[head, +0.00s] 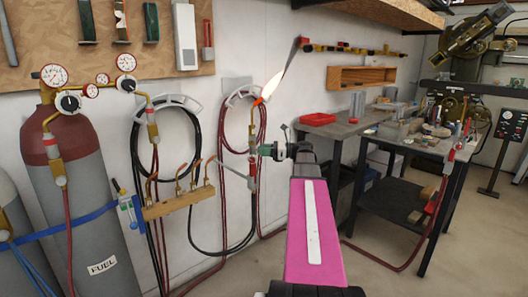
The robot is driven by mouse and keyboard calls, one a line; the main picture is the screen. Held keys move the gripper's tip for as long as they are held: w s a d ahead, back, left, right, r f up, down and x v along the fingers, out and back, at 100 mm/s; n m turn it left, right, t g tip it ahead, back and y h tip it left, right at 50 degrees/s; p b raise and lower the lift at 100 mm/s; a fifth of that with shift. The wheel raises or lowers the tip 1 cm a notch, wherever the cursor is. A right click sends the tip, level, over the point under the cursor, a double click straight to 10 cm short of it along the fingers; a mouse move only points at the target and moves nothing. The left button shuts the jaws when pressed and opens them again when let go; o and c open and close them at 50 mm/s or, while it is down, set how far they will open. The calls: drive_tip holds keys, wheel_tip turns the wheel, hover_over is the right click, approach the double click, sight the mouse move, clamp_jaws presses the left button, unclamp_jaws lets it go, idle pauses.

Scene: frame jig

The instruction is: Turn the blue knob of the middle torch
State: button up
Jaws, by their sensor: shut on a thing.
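The middle torch (253,173) stands upright by the wall, below a hose hanger, with a red hose at its lower end. A small green part shows at the fingertips. The blue colour of the knob cannot be made out; the fingers hide it. Another torch (127,208) hangs at the left, and one (451,158) is at the right bench.
A grey and maroon gas cylinder (88,205) with gauges stands at the left. A workbench (405,143) with clutter is at the right, with a red hose trailing to the floor.

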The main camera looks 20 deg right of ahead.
drive_tip(key=shift+n, duration=4.1)
drive_tip(key=o, duration=0.9)
drive_tip(key=shift+o, duration=0.2)
drive_tip(key=shift+d, duration=0.15)
drive_tip(key=v, duration=1)
drive_tip(key=shift+d, duration=0.25)
